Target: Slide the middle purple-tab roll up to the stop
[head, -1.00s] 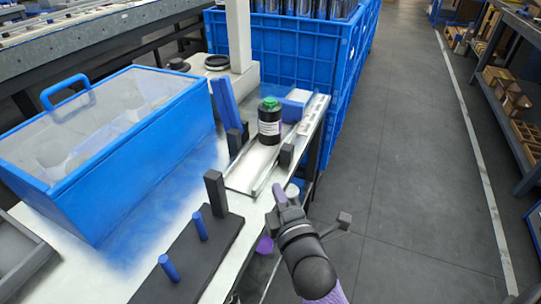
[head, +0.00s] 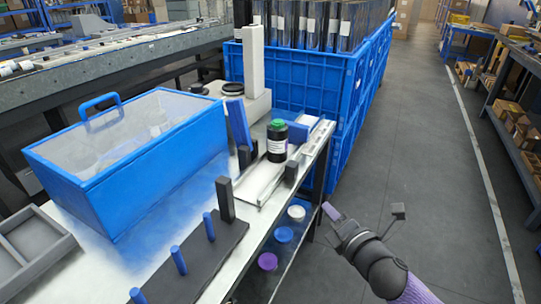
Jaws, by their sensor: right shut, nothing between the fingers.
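A dark upright roll (head: 277,144) with a green top and a white label stands in a pale channel (head: 262,180) at the table's right side. I cannot tell whether it is the middle purple-tab roll. A blue block (head: 298,133) stands just behind it to the right; I cannot tell whether it is the stop. My right gripper (head: 328,211) is shut and empty. It appears right of the table edge, in front of the channel and apart from the roll. My left gripper is not in view.
A purple disc (head: 267,261), a blue disc (head: 284,234) and a white disc (head: 296,212) lie on a lower shelf. Dark posts (head: 290,173) flank the channel. Blue pegs stand on a dark board (head: 200,262).

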